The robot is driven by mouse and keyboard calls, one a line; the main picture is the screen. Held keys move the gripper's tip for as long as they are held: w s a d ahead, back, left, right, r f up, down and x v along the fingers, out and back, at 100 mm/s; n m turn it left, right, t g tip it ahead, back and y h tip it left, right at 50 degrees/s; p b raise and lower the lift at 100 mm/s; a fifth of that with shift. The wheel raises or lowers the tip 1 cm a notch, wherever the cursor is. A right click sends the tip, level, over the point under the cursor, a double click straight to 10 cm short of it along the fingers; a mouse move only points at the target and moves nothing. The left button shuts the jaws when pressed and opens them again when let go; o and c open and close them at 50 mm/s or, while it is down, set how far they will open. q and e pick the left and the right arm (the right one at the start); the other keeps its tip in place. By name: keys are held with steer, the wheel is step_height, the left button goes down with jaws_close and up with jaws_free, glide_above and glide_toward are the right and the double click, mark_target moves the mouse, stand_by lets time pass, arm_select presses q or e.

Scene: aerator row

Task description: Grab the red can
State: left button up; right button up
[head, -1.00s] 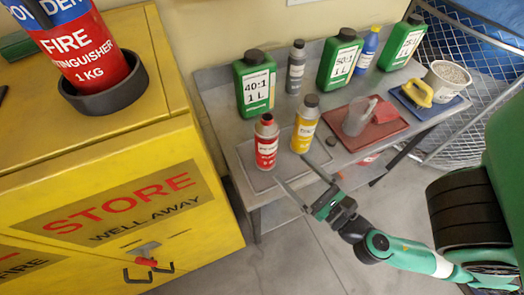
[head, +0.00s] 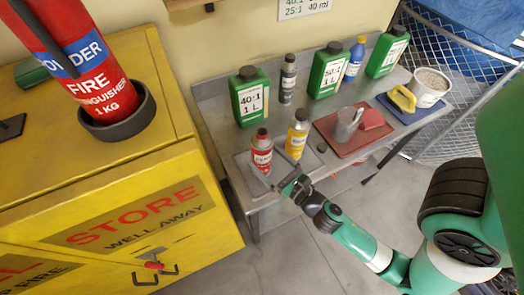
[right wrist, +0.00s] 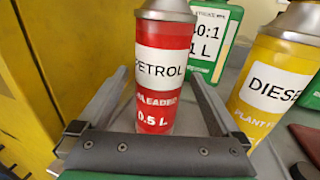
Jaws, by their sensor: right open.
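The red can (head: 261,157), with a white label reading PETROL, stands upright on a grey mat at the front left of the bench. It fills the middle of the right wrist view (right wrist: 160,70), its top cut off by the frame edge. My right gripper (head: 277,168) reaches in from the front right, low beside the can. In the right wrist view its open fingers (right wrist: 157,82) lie on either side of the can, with a gap visible on the left; contact on the right is unclear. My left gripper is not in view.
A yellow DIESEL can (head: 297,136) stands close on the right of the red can. A green 40:1 bottle (head: 250,98) stands behind. A red tray (head: 338,150) holds a jug. The yellow cabinet (head: 120,210) stands left of the bench (head: 212,112).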

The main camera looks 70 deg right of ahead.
steer(key=x, duration=0.2)
steer(key=shift+w+d+r+p, duration=0.15)
steer(key=shift+w+r+p, duration=0.05)
steer(key=shift+w+p, duration=0.15)
steer(key=shift+f, duration=0.15)
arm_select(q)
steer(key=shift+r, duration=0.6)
arm_select(e)
steer(key=shift+c, duration=0.3)
steer(key=c, duration=1.4)
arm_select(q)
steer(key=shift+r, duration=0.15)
